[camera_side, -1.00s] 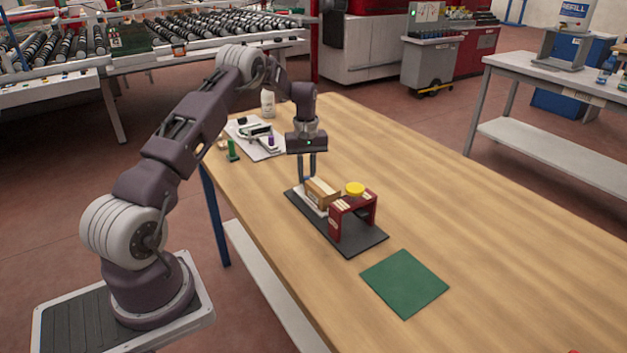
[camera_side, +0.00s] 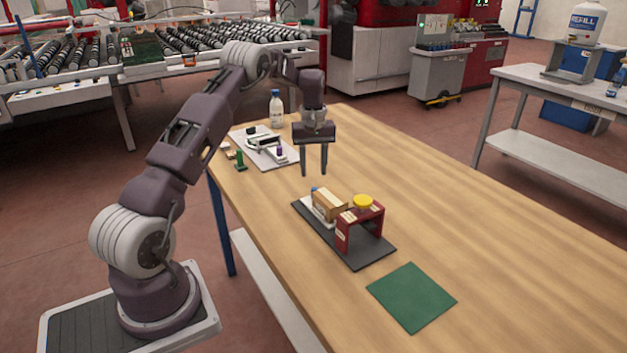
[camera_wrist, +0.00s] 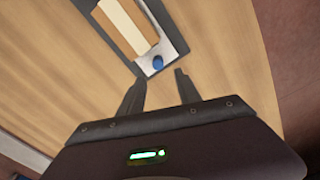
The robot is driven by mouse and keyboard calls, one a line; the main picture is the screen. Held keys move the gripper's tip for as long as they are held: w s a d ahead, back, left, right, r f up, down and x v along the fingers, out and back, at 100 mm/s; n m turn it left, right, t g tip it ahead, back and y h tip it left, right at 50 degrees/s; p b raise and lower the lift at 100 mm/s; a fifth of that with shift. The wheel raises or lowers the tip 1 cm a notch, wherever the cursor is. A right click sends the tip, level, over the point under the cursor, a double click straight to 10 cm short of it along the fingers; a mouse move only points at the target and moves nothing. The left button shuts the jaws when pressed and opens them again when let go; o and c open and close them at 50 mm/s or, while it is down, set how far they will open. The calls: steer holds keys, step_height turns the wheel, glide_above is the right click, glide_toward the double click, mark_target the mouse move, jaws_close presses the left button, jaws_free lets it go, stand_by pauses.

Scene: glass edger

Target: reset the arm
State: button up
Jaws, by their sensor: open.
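My gripper (camera_side: 314,172) is open and empty. It hangs above the wooden table (camera_side: 470,220), behind and above a dark mat (camera_side: 372,254). In the wrist view its two fingers (camera_wrist: 160,82) stand apart with nothing between them. A tan block (camera_side: 329,205) lies on a white piece at the mat's far end, with a blue round part (camera_wrist: 158,62) beside it. A dark red stand (camera_side: 345,234) on the mat bears a yellow round piece (camera_side: 363,201).
A green square (camera_side: 411,297) lies at the front of the table. A white bottle (camera_side: 276,110), a pale sheet (camera_side: 262,152) with small items and a green upright piece (camera_side: 240,160) stand at the far left. The table's right side is clear.

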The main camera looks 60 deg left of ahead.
steer(key=shift+r, duration=0.6)
steer(key=shift+d+r, duration=0.15)
steer(key=shift+r, duration=0.1)
steer(key=s+d+r+m+t, duration=0.1)
steer(key=s+d+r+m, duration=0.25)
steer(key=d+r, duration=0.55)
steer(key=s+d+r+m+t, duration=0.2)
steer(key=s+d+r, duration=0.2)
steer(key=d+r, duration=0.55)
steer(key=s+d+r+m+t, duration=0.1)
steer(key=s+d+r+m, duration=0.3)
steer(key=s+d, duration=0.5)
steer(key=s+d+f+m, duration=0.2)
steer(key=s, duration=0.5)
steer(key=s+d+f+m+t, duration=0.1)
steer(key=s+d+f+m, duration=0.1)
steer(key=s, duration=0.5)
steer(key=shift+d+f+t, duration=0.2)
steer(key=shift+d+t, duration=0.05)
steer(key=shift+t, duration=0.05)
